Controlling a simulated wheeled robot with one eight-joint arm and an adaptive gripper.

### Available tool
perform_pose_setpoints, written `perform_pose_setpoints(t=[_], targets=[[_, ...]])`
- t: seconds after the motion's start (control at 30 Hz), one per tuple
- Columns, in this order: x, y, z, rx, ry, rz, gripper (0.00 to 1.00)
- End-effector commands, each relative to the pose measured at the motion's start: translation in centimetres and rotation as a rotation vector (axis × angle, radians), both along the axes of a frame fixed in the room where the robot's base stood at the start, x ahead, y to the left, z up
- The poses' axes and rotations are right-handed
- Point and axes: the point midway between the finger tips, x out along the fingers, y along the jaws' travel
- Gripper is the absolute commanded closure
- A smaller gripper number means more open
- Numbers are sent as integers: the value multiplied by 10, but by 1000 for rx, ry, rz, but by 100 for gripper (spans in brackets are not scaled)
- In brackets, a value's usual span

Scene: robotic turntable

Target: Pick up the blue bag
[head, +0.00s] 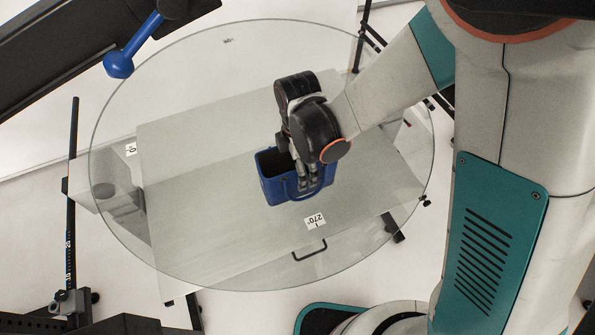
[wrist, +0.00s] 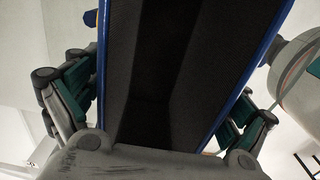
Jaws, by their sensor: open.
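The blue bag (head: 274,187) stands open-topped on the round glass turntable (head: 190,90) in the head view. A handle loop shows at its front. In the wrist view the dark inside of the blue bag (wrist: 160,75) fills the middle, edged by blue rims. My gripper (head: 305,180) is over the right part of the bag, with its fingers at the front side in the head view. In the wrist view my gripper (wrist: 155,115) is open, with one finger on each side of the bag. Whether the fingers touch it cannot be told.
Small labels, one reading 270 (head: 315,221), lie on the glass. A blue-tipped rod (head: 119,64) reaches in at the upper left. A black upright post (head: 71,200) stands at the left. The glass around the bag is clear.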

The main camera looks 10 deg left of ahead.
Motion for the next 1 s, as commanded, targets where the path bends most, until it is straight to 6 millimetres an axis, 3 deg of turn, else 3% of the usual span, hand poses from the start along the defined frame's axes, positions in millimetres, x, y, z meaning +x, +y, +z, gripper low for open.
perform_pose_setpoints(t=[0.77, 1.0], targets=[[0, 0, -4, 0, 0, 0, 6], [0, 0, -4, 0, 0, 0, 58]])
